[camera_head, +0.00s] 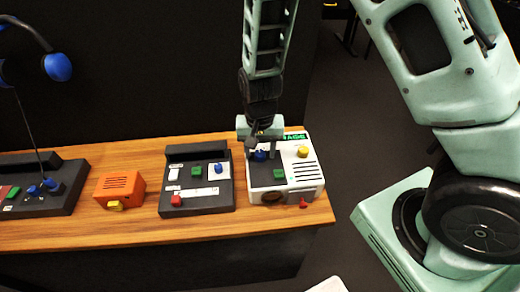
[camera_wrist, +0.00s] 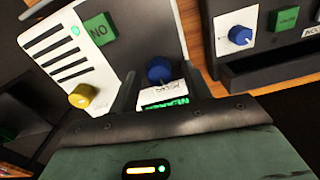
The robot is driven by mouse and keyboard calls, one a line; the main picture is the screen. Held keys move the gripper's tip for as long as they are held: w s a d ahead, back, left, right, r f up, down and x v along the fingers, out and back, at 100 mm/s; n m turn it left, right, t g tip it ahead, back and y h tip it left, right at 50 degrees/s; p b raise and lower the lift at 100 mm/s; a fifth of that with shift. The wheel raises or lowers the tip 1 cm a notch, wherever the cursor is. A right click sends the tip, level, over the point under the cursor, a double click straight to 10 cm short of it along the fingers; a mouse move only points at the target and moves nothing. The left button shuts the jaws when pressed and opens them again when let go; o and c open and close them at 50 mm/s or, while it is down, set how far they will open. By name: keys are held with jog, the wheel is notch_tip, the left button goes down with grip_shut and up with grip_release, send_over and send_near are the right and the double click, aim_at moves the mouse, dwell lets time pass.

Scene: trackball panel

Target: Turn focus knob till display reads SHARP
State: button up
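A white device (camera_head: 298,172) stands at the right end of the wooden bench. It carries a blue knob (camera_head: 260,156), a yellow knob (camera_head: 303,151), a green button (camera_head: 279,174) and a red part (camera_head: 303,203) low on its front. A green display (camera_head: 294,136) at its back is partly hidden by my gripper; its full text is unreadable. My gripper (camera_head: 261,152) points down over the blue knob. In the wrist view, the blue knob (camera_wrist: 160,70) sits between my spread fingers, apparently without both touching it. A partly hidden label (camera_wrist: 165,92) lies beside it.
A dark panel (camera_head: 197,202) with a blue knob, green button and red part stands close left of the white device. Further left are an orange box (camera_head: 120,188) and another dark panel (camera_head: 45,205) with a lamp-like arm. The bench (camera_head: 320,214) ends just right of the device.

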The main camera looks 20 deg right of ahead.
aim_at(260, 153)
notch_tip(260, 153, up, 17)
jog(key=shift+r, duration=0.2)
dwell(0.5)
dwell(0.4)
jog(key=s+a+r+n, duration=0.1)
jog(key=s+a+n, duration=0.2)
jog(key=s+n, duration=0.3)
jog(key=s+a+r+n, duration=0.1)
jog(key=s+a+n, duration=0.2)
jog(key=s, duration=1.1)
jog(key=n, duration=0.3)
jog(key=shift+s+a+n+y, duration=0.2)
jog(key=shift+a+n+y, duration=0.1)
